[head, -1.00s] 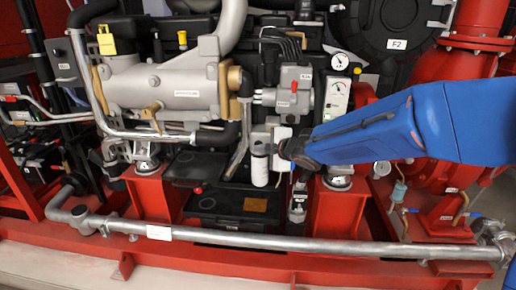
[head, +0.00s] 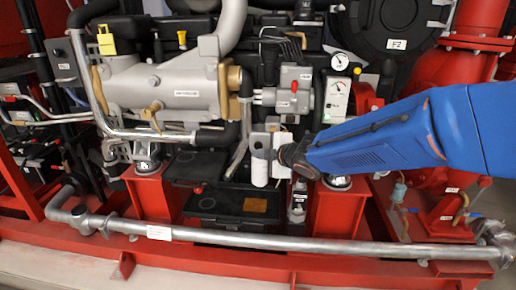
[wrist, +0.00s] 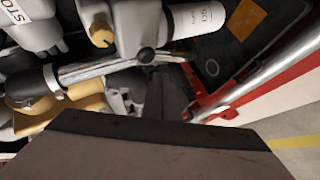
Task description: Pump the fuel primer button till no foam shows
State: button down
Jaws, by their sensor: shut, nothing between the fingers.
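The white fuel filter canister (head: 260,171) hangs low in the middle of the engine in the head view. It also shows at the top of the wrist view (wrist: 197,20). A tan knob (wrist: 102,36) and a small black knob (wrist: 146,56) lie left of it in the wrist view; I cannot tell which, if either, is the primer button. No foam can be made out. My gripper (wrist: 175,98) is shut and empty, dark and partly hidden behind a wide dark block of my wrist. In the head view my wrist is just right of the canister, contact unclear.
A grey horizontal pipe (head: 330,246) runs along the front above the red base frame (head: 220,262). A red pedestal (head: 335,212) stands below my forearm. A black box (head: 228,205) sits under the canister. Gauges (head: 339,62) are above right.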

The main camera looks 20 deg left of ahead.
jog(key=shift+s+d, duration=0.25)
jog(key=shift+s, duration=0.65)
jog(key=shift+s+d, duration=0.2)
jog(key=shift+s, duration=0.65)
dwell(1.5)
